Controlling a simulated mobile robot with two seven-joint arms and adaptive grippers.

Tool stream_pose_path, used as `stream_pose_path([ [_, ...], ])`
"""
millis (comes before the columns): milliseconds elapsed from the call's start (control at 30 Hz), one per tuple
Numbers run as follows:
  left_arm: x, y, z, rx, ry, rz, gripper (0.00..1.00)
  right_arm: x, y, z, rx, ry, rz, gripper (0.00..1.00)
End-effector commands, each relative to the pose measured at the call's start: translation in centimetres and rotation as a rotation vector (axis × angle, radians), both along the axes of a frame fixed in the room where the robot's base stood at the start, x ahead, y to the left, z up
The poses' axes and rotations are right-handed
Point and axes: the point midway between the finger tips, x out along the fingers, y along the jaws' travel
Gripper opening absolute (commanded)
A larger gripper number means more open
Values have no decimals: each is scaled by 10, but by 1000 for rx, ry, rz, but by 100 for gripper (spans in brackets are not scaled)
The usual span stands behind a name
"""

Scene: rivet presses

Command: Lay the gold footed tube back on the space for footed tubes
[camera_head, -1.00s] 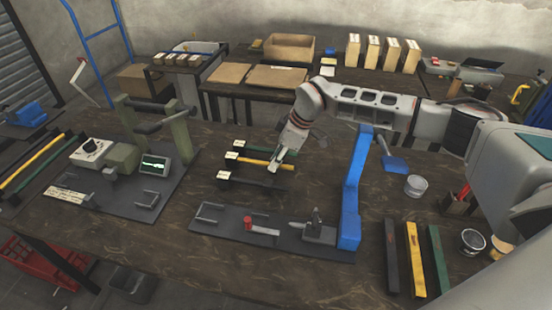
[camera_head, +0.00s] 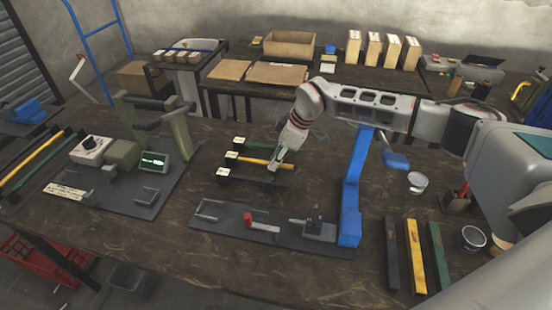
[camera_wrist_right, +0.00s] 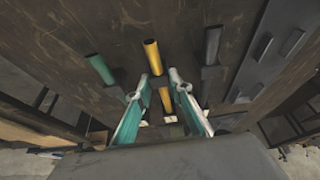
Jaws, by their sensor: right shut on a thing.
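The gold footed tube (camera_head: 255,161) lies lengthwise in a row on the bench, its dark foot with a white label at the left end. My right gripper (camera_head: 276,165) is shut on the gold tube near its right part. In the right wrist view the gold tube (camera_wrist_right: 153,57) runs between the two fingers (camera_wrist_right: 161,103). A green footed tube (camera_wrist_right: 99,68) and a dark footed tube (camera_wrist_right: 211,45) lie on either side, apart from the fingers. I cannot tell whether the gold tube fully rests on the bench. My left gripper is not in view.
A dark fixture plate (camera_head: 225,222) with a blue upright press (camera_head: 350,190) stands in front. A grey-green press station (camera_head: 125,155) is at left. Coloured bars (camera_head: 415,255) and a metal cup (camera_head: 417,182) are at right. Some bare bench lies behind the tubes.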

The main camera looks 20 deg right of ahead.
Motion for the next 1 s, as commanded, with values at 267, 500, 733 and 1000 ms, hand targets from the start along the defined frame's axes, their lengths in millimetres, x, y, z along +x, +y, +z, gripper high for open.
stream_pose_path([
  [267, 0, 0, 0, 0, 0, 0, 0, 0, 0, -1, 1, -1, 0, 40],
  [500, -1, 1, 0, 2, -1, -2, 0, 0, -1, 1, 0, 0, 0, 40],
  [733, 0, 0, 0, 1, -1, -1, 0, -6, -11, 29, 0, -2, 0, 40],
  [1000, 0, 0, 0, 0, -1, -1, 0, -18, -28, 79, 1, -3, -1, 40],
])
